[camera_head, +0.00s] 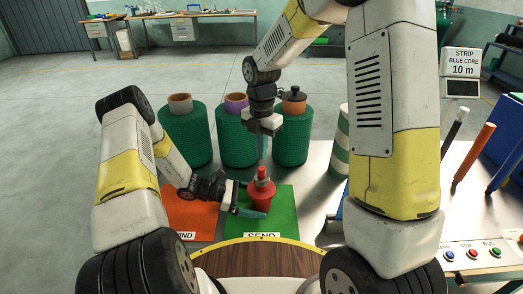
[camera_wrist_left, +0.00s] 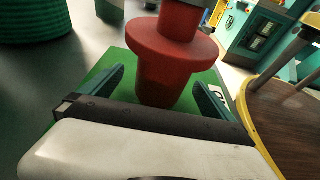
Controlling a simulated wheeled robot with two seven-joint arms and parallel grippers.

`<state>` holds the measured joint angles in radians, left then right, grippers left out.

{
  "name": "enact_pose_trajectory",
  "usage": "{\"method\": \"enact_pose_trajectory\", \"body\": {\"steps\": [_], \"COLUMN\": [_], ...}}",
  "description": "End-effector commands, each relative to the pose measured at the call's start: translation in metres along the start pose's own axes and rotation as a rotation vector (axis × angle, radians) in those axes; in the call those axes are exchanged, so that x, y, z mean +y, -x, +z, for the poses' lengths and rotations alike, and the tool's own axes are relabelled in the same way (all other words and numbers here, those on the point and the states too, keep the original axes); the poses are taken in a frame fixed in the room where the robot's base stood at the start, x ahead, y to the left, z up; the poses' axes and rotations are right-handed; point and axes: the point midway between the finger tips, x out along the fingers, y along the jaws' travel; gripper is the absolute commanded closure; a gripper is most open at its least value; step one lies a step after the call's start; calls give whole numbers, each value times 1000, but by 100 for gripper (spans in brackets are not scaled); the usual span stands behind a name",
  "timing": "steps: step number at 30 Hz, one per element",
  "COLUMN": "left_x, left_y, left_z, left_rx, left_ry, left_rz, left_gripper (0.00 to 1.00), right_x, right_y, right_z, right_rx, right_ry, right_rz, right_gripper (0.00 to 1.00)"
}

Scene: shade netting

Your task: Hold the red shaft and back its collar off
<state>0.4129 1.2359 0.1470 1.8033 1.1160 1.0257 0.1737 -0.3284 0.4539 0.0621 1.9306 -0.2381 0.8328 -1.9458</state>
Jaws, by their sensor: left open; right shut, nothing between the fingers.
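A red shaft (camera_head: 262,194) stands upright on the green mat (camera_head: 284,219) marked SEND. It has a wide round flange and a narrower top; I cannot tell which part is the collar. In the left wrist view the red shaft (camera_wrist_left: 165,90) fills the middle under its flange (camera_wrist_left: 174,44). My left gripper (camera_head: 250,199) is open, low at the shaft. Its fingers in the wrist view (camera_wrist_left: 158,98) lie on either side of the lower body, with gaps visible. My right gripper (camera_head: 262,156) is shut and empty, pointing down just above the shaft's top; contact is unclear.
Green netting rolls (camera_head: 186,139) stand behind the mats, one with a black-capped orange core (camera_head: 293,104). An orange mat (camera_head: 190,222) lies left. A striped roll (camera_head: 341,140), coloured rods (camera_head: 473,152) and a button panel (camera_head: 474,254) are right. A sign (camera_head: 462,62) reads STRIP BLUE CORE 10 m.

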Motion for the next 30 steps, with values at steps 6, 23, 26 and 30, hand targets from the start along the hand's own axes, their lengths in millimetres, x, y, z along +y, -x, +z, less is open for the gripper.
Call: {"method": "enact_pose_trajectory", "body": {"steps": [6, 23, 26, 30], "left_x": [0, 0, 0, 0], "left_y": [-2, -2, -2, -2], "left_z": [0, 0, 0, 0], "left_rx": [0, 0, 0, 0], "left_ry": [0, 0, 0, 0], "left_rz": [0, 0, 0, 0], "left_gripper": [0, 90, 100, 100], "right_x": [0, 0, 0, 0], "right_y": [0, 0, 0, 0], "right_z": [0, 0, 0, 0], "right_rx": [0, 0, 0, 0], "right_ry": [0, 0, 0, 0], "right_rz": [0, 0, 0, 0], "right_gripper": [100, 100, 100, 100]}}
